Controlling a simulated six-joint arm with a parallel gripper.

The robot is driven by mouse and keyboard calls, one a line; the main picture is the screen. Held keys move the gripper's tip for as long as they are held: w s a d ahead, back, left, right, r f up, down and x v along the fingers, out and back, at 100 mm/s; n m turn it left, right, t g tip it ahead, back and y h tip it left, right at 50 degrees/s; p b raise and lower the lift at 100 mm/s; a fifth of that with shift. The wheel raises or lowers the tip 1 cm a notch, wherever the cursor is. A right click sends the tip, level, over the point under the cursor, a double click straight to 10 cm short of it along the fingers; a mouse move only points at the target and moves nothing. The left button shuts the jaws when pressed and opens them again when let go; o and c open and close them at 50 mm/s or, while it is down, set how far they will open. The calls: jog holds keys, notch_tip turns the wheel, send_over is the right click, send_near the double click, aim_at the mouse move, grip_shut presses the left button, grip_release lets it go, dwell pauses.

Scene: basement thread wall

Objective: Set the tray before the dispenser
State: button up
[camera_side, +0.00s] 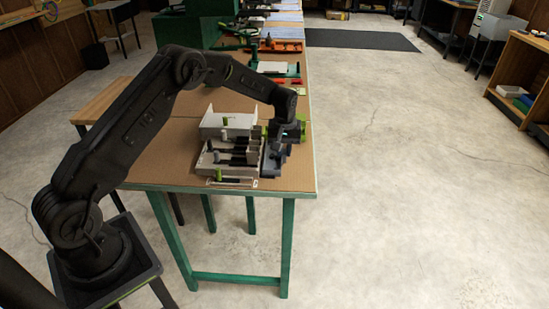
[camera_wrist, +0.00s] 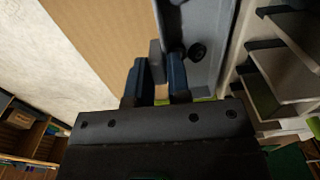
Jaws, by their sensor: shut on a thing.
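The white and grey dispenser (camera_side: 228,158), with several dark-fronted compartments, stands on the bench; its pale shelves (camera_wrist: 300,88) show at the right of the wrist view. A blue-grey tray (camera_side: 272,166) is close against the dispenser's right side in the side view. The tray (camera_wrist: 214,45) also shows in the wrist view, with a dark round knob on it. My gripper (camera_side: 285,150) is over the tray's right edge. In the wrist view my gripper (camera_wrist: 157,78) has its two dark fingers shut on a grey tab at the tray's edge. The tray's underside is hidden.
The bench top (camera_side: 160,165) is bare brown board left of the dispenser. A green-framed device (camera_side: 278,68) and an orange tray (camera_side: 281,46) stand farther back on the bench. The bench's right edge is close beside my gripper, with open concrete floor beyond.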

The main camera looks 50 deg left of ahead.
aim_at(285, 150)
jog(key=shift+r, duration=2.55)
jog(key=shift+w+d, duration=0.1)
jog(key=shift+w+d+f, duration=0.25)
jog(key=shift+w+d, duration=0.75)
jog(key=shift+w+d+f, duration=0.3)
jog(key=shift+w+d, duration=0.7)
jog(key=shift+d, duration=0.05)
jog(key=shift+w+d+f, duration=0.25)
jog(key=shift+w+d, duration=0.75)
jog(key=shift+f, duration=0.15)
jog(key=shift+f, duration=1.55)
jog(key=o, duration=0.8)
